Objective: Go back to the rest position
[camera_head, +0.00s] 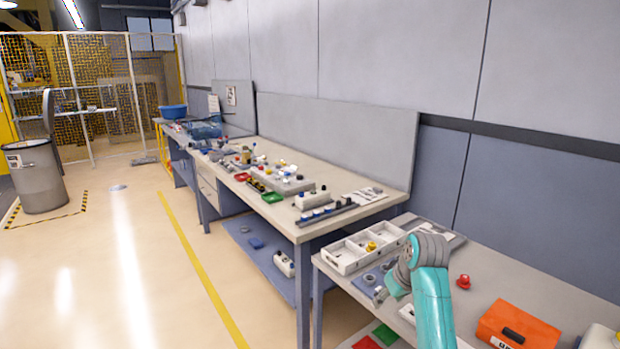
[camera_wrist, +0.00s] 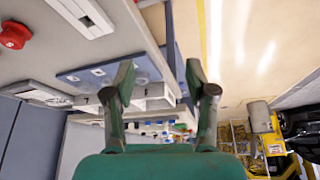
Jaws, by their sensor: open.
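My gripper (camera_wrist: 158,82) is open in the wrist view, with its two fingers apart and nothing between them. In the head view my teal arm rises at the lower right and bends toward the left. The gripper (camera_head: 381,294) shows there only small and partly hidden, by the near bench's left edge. It appears to be above or beside a blue-grey plate (camera_head: 366,284); the exact gap cannot be told. In the wrist view this plate (camera_wrist: 112,72) lies behind the fingers.
A white divided tray (camera_head: 342,267) with a yellow part stands behind my gripper. A red knob (camera_head: 463,281) and an orange case (camera_head: 518,322) are right of my arm. A longer bench (camera_head: 345,219) full of parts stands beyond. The floor (camera_head: 165,290) at left is clear.

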